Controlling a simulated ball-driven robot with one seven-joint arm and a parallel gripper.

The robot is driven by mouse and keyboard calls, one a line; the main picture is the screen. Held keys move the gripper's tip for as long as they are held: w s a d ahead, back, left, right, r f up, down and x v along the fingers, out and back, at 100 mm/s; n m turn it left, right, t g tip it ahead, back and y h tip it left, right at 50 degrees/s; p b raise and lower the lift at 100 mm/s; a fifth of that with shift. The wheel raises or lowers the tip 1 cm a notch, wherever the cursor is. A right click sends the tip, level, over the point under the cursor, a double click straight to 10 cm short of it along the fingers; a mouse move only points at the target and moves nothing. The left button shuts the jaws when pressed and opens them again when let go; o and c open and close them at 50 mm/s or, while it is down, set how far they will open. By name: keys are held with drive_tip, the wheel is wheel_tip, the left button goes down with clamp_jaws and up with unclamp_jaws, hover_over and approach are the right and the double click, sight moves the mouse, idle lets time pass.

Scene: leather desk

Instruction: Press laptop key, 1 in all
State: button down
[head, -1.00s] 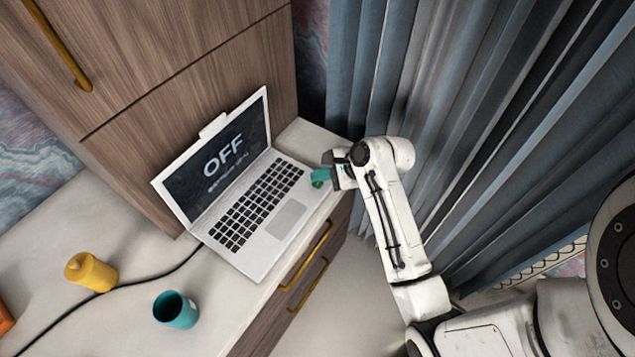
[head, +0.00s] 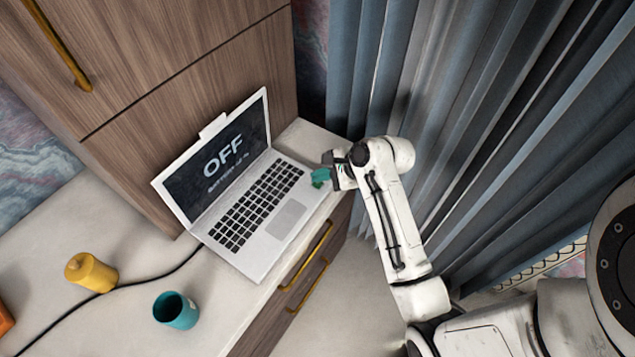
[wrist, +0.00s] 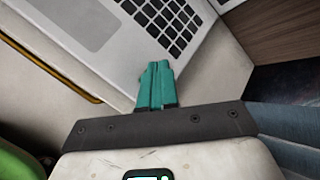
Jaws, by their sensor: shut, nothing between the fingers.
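An open silver laptop (head: 267,247) stands on the pale desk top, its black keys facing up. Its screen (head: 219,161) shows the word OFF above a smaller line too small to read. My gripper (head: 318,178) has teal fingers and is at the laptop's right edge in the head view. In the wrist view my gripper (wrist: 158,68) is shut and empty, its two fingers side by side. The fingertips lie just below the end of the black keyboard (wrist: 166,20), over the laptop's silver edge. I cannot tell whether they touch it. The touchpad (wrist: 88,22) shows at upper left.
A black cable (head: 130,287) runs to the laptop. A wooden cabinet (head: 190,70) rises behind it. Grey-blue curtains (head: 450,100) hang at right.

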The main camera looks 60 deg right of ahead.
sight(321, 185)
drive_tip(key=shift+f, duration=0.2)
idle(0.6)
drive_tip(key=shift+f, duration=0.25)
drive_tip(key=shift+f+p, duration=0.3)
drive_tip(key=shift+f, duration=0.05)
idle(0.8)
drive_tip(key=shift+r, duration=0.1)
drive_tip(key=shift+r+p, duration=0.7)
drive_tip(key=shift+p, duration=0.45)
drive_tip(key=shift+r, duration=0.1)
wheel_tip(321, 185, up, 5)
drive_tip(key=p, duration=0.6)
idle(0.4)
